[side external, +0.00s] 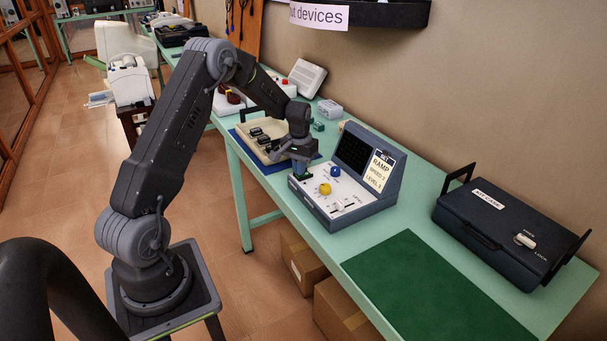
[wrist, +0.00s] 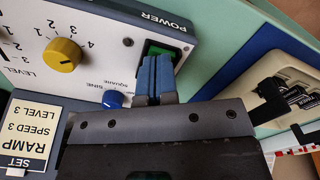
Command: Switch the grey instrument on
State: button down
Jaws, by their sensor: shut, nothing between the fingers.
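The grey instrument (side external: 383,197) stands on the green bench, with a white sloping panel, a dark screen (side external: 357,153), a blue knob (side external: 335,171) and a yellow knob (side external: 325,189). In the wrist view its panel (wrist: 100,22) is upside down, with the yellow knob (wrist: 62,55), the blue knob (wrist: 113,99) and a green switch (wrist: 158,47) near the word POWER. My gripper (side external: 302,177) is shut and empty at the panel's far left corner. Its blue fingertips (wrist: 157,60) overlap the switch and partly hide it. I cannot tell whether they touch it.
A card (side external: 380,170) on the instrument reads RAMP, SPEED 3, LEVEL 3. A dark case (side external: 500,235) is at the right. The green mat (side external: 435,285) in front is bare.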

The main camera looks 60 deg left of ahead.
jog(key=shift+r, duration=3.2)
jog(key=s+d+r+m+t, duration=0.15)
jog(key=s+d+r, duration=0.25)
jog(key=d+r, duration=0.45)
jog(key=s+d+r+m+t, duration=0.15)
jog(key=s+d+r, duration=0.25)
jog(key=d+r, duration=0.4)
jog(key=s+d+m+t, duration=0.2)
jog(key=s+d+m, duration=0.1)
jog(key=s+d, duration=0.9)
jog(key=s, duration=0.3)
jog(key=shift+s+r+t, duration=0.15)
jog(key=shift+s+t, duration=0.15)
jog(key=shift+s, duration=0.1)
jog(key=shift+a, duration=0.1)
